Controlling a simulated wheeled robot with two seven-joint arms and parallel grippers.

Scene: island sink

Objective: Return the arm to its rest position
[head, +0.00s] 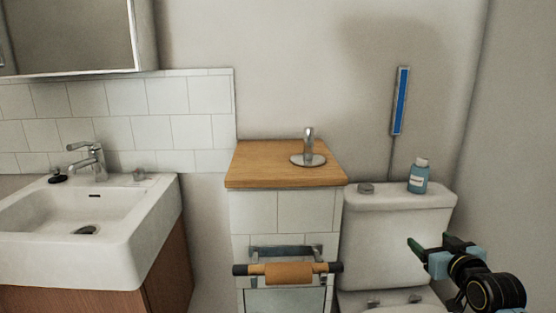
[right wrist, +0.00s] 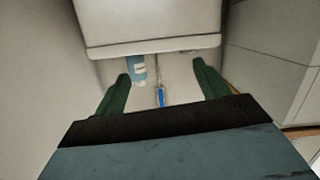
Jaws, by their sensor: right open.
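My right gripper (head: 428,242) is at the lower right of the head view, in front of the toilet tank (head: 385,235). Its green fingers are apart with nothing between them. In the right wrist view the two fingers (right wrist: 160,86) stand wide apart, and the tank (right wrist: 150,20) fills the space above them. My left gripper is not in view.
A blue bottle (head: 418,177) stands on the tank lid. A wooden-topped cabinet (head: 260,163) holds a metal stand (head: 308,150), with a brown roll (head: 289,273) on a bar in front. A white sink (head: 140,230) is at left. A wall (head: 515,150) closes the right side.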

